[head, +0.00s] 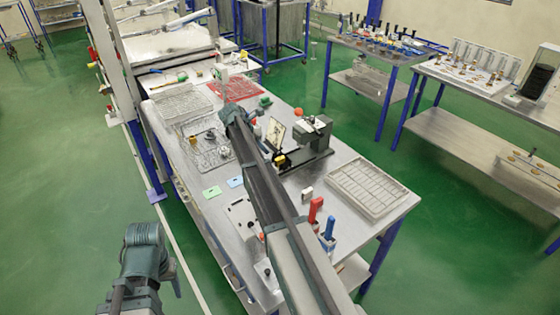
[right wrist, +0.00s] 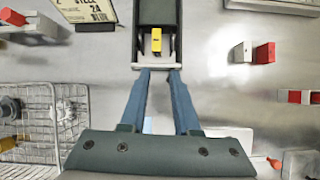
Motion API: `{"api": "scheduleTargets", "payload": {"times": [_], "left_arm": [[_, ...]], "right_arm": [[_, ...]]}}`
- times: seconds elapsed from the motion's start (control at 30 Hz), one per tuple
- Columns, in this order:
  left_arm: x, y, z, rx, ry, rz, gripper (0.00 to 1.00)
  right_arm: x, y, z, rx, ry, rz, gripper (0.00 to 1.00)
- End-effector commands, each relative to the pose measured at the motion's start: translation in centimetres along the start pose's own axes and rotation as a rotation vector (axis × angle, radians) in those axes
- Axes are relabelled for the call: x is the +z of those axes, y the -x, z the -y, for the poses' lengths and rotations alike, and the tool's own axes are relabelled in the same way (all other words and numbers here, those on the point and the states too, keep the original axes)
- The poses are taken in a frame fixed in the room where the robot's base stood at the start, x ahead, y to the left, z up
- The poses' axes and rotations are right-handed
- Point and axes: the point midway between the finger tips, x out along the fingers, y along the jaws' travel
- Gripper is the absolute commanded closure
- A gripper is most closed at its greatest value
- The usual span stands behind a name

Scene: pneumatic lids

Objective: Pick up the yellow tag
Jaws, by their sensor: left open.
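The small yellow tag (right wrist: 156,40) shows in the right wrist view, at the dark fixture (right wrist: 157,12), just beyond my fingertips. A yellow spot by the grey-green bench device (head: 310,148) in the head view looks like the same tag. My right gripper (right wrist: 159,73) has its two blue fingers apart, with nothing held between them; the tag is ahead of the fingertips and apart from them. My right forearm hides part of the table in the head view. My left gripper (head: 145,240) is open, low at the left, away from the table.
A wire basket (right wrist: 38,115) is at left. A sign plate (right wrist: 92,10) stands upper left. A pale divided tray (head: 367,188) lies at the table's right end.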

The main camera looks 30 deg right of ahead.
Motion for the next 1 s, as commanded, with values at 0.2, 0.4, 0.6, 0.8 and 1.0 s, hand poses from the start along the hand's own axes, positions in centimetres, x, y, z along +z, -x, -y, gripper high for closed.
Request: {"api": "scheduleTargets", "payload": {"times": [0.2, 0.4, 0.6, 0.8, 1.0], "left_arm": [[0.0, 0.0, 0.0, 0.000, 0.000, 0.000, 0.41], [0.0, -0.8, -0.1, 0.000, 0.000, 0.000, 0.41], [-0.2, -3.1, -0.3, 0.000, 0.001, 0.000, 0.41], [-0.4, -6.0, -0.6, 0.000, 0.002, 0.000, 0.41], [-0.4, -7.4, -0.7, 0.000, 0.002, 0.000, 0.41]], "right_arm": [[1.2, -0.5, -1.2, -0.006, 0.081, 0.025, 0.70], [1.1, -1.3, -1.1, -0.006, 0.079, 0.024, 0.70], [0.9, -4.0, -1.1, -0.007, 0.077, 0.023, 0.70], [1.0, -7.5, -1.0, -0.006, 0.077, 0.023, 0.70], [1.2, -9.2, -1.1, -0.005, 0.078, 0.023, 0.70]]}}
